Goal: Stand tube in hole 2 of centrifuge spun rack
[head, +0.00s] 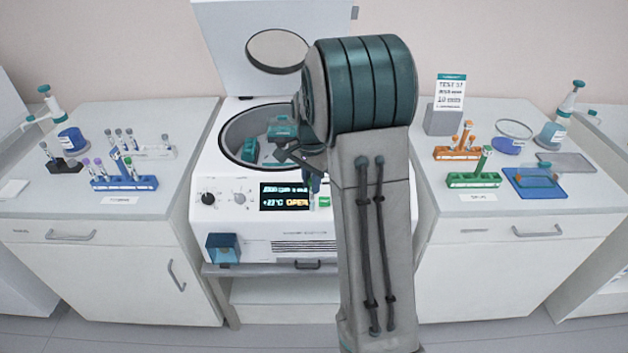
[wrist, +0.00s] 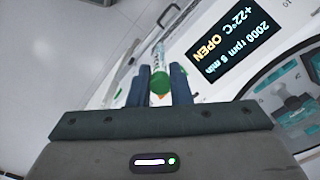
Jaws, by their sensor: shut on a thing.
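My gripper (wrist: 160,82) is shut on a tube with a green cap (wrist: 159,84), which sits between its two blue fingers in the wrist view. In the head view my gripper (head: 312,182) is in front of the open centrifuge (head: 232,197), over its front panel, and the arm hides most of it. The tube is not clearly visible there. A green rack (head: 458,181) on the right bench has a green-capped tube (head: 485,157) standing in it. The small label in front of this rack is too small to read, so I cannot confirm that it is the spun rack.
An orange rack (head: 443,154) with tubes stands behind the green one, and a blue tray (head: 520,190) lies to its right. A sign (head: 450,90) stands behind. The left bench holds a blue rack (head: 107,184) and other racks. The centrifuge lid (head: 225,35) stands raised.

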